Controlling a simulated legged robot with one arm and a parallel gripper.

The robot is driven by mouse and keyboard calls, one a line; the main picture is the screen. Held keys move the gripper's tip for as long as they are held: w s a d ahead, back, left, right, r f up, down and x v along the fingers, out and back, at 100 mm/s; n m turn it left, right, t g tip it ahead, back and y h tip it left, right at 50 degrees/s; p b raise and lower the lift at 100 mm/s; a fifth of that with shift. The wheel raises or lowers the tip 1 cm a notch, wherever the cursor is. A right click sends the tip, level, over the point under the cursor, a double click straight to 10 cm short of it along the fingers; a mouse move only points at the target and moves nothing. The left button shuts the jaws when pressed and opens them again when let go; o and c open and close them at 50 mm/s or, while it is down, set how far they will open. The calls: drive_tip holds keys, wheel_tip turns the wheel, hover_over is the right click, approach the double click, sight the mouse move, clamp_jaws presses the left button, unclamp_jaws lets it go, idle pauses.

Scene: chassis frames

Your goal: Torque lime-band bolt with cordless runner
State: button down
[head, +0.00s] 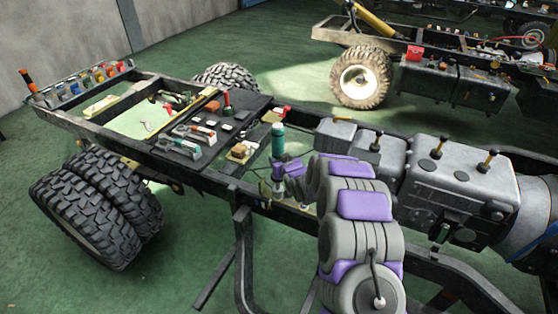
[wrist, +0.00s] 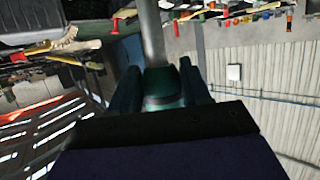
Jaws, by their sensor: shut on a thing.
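My gripper (head: 278,170) is at the end of my grey and purple arm, over the near rail of the chassis frame (head: 215,180). It is shut on a teal tool (head: 278,140), which looks like the cordless runner and stands about upright. In the wrist view the teal body (wrist: 165,88) sits between my two dark fingers (wrist: 162,80), and a grey shaft (wrist: 152,35) extends from it. Several bolts with yellowish heads (head: 490,158) stick up from the grey gearbox (head: 462,185) to the right. I cannot tell which bolt has a lime band.
A dark tray of tools and parts (head: 205,130) lies across the frame left of my gripper. A rack of colored items (head: 88,82) is at the far left end. Large tires (head: 95,205) flank the frame. Another chassis (head: 450,75) stands behind, with green floor between.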

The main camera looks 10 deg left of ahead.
sight(280, 147)
drive_tip(key=shift+f, duration=0.9)
idle(1.7)
drive_tip(key=shift+s+f, duration=0.15)
drive_tip(key=shift+f, duration=0.3)
idle(1.5)
drive_tip(key=shift+r+p, duration=0.25)
drive_tip(key=shift+p, duration=0.15)
drive_tip(key=shift+r, duration=0.45)
drive_tip(key=shift+r+p, duration=0.55)
drive_tip(key=shift+r, duration=0.75)
drive_tip(key=shift+r+p, duration=0.95)
drive_tip(key=shift+r, duration=1.55)
drive_tip(key=shift+w, duration=0.2)
